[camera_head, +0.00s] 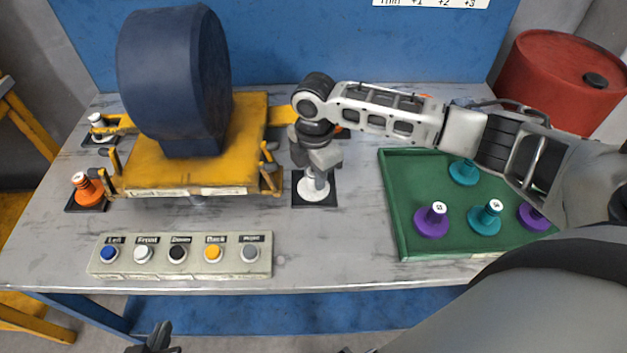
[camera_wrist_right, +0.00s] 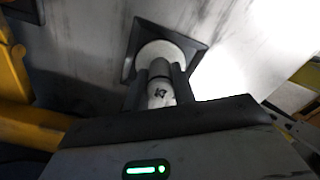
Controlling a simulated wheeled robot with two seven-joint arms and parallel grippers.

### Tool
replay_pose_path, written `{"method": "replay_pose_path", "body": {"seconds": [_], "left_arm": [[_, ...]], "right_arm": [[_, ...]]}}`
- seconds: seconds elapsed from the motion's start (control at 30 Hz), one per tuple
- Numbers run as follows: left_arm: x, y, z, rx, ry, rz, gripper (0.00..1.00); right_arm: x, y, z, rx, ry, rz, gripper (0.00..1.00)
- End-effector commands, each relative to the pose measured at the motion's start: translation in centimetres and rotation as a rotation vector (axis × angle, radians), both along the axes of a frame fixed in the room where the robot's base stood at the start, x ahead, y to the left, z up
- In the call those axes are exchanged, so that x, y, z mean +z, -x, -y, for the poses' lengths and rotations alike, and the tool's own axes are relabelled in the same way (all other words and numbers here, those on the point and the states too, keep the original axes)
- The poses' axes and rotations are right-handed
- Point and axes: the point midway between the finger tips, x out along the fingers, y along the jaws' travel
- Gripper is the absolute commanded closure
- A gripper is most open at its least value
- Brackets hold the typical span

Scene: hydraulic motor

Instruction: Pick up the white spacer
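The white spacer (camera_head: 314,187) stands upright on a black square pad (camera_head: 329,203), right of the yellow platform. In the right wrist view the spacer's numbered top (camera_wrist_right: 160,93) shows between the fingers, above its round white base. My right gripper (camera_head: 319,170) points down over it, one finger on each side of the stem, with no clear gap. It looks shut on the spacer, whose base still appears to be at the pad. A dark part of my left gripper (camera_head: 155,342) shows at the bottom edge; its fingers are not clear.
A yellow platform (camera_head: 190,172) carries a dark blue motor (camera_head: 172,75). An orange spacer (camera_head: 87,189) and another white spacer (camera_head: 99,127) stand at its left. A green tray (camera_head: 398,205) at right holds purple and teal spacers. A button panel (camera_head: 180,262) lies in front.

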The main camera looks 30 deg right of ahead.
Motion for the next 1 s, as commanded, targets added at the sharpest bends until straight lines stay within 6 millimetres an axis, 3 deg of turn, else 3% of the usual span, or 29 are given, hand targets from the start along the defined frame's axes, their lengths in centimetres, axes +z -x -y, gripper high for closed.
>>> {"method": "replay_pose_path", "body": {"seconds": [0.37, 0.6, 0.87, 1.0], "left_arm": [[0.1, 0.0, 0.0, 0.0, 0.0, 0.001, 1.0], [0.1, 0.0, 0.0, 0.0, -0.001, 0.001, 1.0], [0.8, 0.1, -0.1, -0.002, -0.016, -0.002, 1.0], [0.6, 0.2, -0.2, -0.004, -0.021, -0.008, 1.0]], "right_arm": [[0.4, -0.1, 0.0, -0.001, 0.0, 0.002, 1.0], [3.2, -0.1, 0.0, 0.0, -0.002, 0.005, 1.0], [9.2, 4.5, -1.7, 0.005, -0.002, 0.005, 1.0], [10.7, 7.9, -2.9, 0.005, 0.0, 0.001, 1.0]]}}
